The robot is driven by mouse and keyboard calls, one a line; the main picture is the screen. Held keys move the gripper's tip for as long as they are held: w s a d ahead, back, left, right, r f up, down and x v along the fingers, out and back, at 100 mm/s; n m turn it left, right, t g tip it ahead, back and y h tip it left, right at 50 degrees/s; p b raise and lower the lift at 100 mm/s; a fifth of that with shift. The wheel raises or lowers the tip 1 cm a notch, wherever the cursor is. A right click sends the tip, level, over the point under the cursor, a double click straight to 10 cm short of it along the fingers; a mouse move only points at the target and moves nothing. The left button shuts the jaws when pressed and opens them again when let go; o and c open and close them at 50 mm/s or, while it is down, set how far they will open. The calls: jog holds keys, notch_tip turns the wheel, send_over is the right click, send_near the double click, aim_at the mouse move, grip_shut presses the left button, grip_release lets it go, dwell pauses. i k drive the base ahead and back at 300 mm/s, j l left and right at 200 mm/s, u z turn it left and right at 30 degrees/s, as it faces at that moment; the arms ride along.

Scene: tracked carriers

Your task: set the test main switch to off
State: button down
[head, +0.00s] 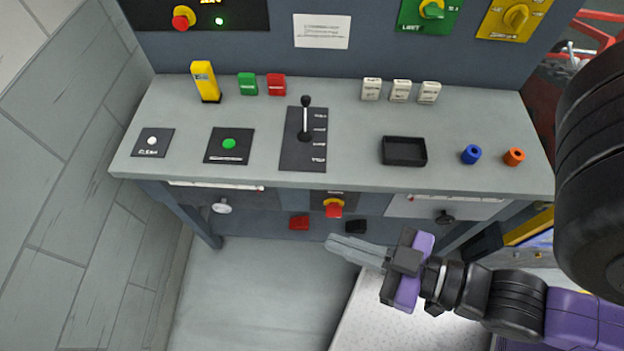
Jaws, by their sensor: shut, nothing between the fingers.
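A red rotary knob on a yellow plate (333,208), the likeliest main switch, sits on a dark panel under the desk's front edge in the head view. Its label and exact setting are too small to read. My gripper (342,246) is shut and empty. It is below and slightly right of the red knob in the picture, pointing left, apart from it.
The grey desk (365,168) carries a black lever (305,120), a dark tray (404,164), several blocks and push buttons. Under its edge are a grey knob (222,206), a black knob (444,217), a red pedal (299,222) and a black pedal (355,226). Floor at left is clear.

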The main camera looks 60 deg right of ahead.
aim_at(333, 209)
jog(key=k+l+z, duration=0.15)
jog(key=k, duration=0.25)
jog(key=k+l+z, duration=0.1)
jog(key=k, duration=0.3)
jog(key=l, duration=0.1)
